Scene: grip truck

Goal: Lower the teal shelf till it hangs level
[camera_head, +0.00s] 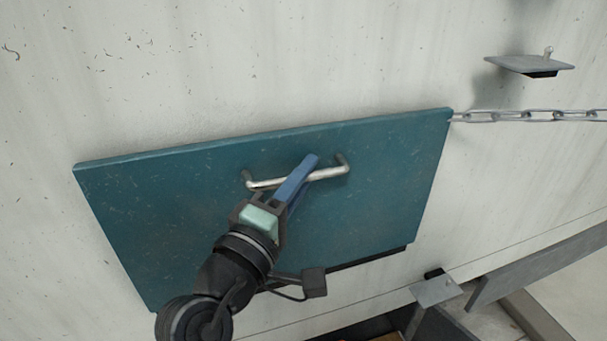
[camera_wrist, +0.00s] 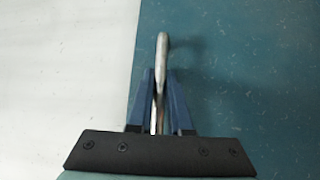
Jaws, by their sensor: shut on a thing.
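The teal shelf (camera_head: 375,185) is a flat scuffed panel against a pale wall. Its face is turned toward me, and I cannot tell its exact tilt. A silvery bar handle (camera_head: 326,173) is fixed near its upper edge. My gripper (camera_head: 300,177) has its blue fingers on either side of the handle bar, near its middle. In the wrist view my gripper (camera_wrist: 158,95) is shut on the handle (camera_wrist: 161,60), with the teal shelf (camera_wrist: 245,70) filling the right side. My arm hides part of the shelf's lower left.
A chain (camera_head: 530,116) runs right from the shelf's upper right corner. A small grey plate with a pin (camera_head: 530,64) juts from the wall at upper right. Another grey bracket (camera_head: 436,290) is below the shelf's right end. Grey beams (camera_head: 545,262) lie at lower right.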

